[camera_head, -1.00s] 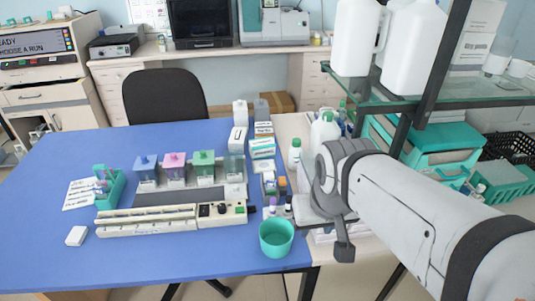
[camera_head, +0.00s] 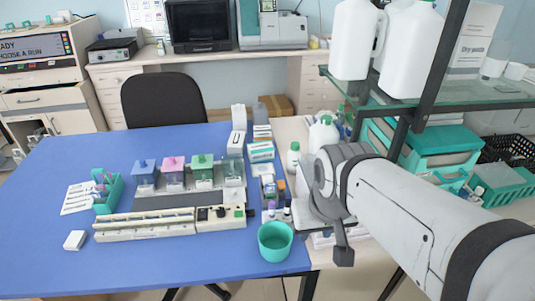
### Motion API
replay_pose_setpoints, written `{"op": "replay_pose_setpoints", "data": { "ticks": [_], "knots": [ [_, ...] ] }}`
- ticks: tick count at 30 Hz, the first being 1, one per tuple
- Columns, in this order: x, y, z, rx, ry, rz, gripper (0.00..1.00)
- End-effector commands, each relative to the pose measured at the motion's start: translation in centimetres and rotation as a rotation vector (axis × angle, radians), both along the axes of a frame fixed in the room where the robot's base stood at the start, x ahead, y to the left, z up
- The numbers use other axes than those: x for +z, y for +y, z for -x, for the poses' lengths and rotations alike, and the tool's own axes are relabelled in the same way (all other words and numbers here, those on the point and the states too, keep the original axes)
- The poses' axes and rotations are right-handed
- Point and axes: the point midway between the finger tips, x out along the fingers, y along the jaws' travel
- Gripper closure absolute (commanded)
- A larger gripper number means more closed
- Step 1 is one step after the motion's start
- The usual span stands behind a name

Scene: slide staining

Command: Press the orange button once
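The slide-staining machine (camera_head: 170,217) is a long cream unit on the blue table. Its control panel (camera_head: 219,213) at the right end has dark knobs and small coloured controls, one of them green. The controls are too small to tell which is an orange button. My arm comes in from the right, and my gripper (camera_head: 318,209) is at its end, right of the panel and apart from it. The wrist hides part of the gripper, so its opening is unclear.
A teal cup (camera_head: 275,241) stands at the table's front right, between the machine and my gripper. Small bottles and boxes (camera_head: 261,152) stand right of the machine. Coloured-lid jars (camera_head: 173,172) stand behind it. A glass shelf (camera_head: 390,100) with white jugs is at right.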

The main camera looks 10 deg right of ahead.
Motion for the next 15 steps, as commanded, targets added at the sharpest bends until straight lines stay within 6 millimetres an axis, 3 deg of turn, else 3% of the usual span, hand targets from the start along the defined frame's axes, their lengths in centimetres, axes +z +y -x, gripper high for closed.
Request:
{"op": "replay_pose_setpoints", "data": {
  "ticks": [11,15],
  "knots": [
    [0.00,0.00,0.00,0.000,0.000,0.000,0.98],
    [0.00,0.00,0.00,0.000,0.000,0.000,1.00]
  ]
}}
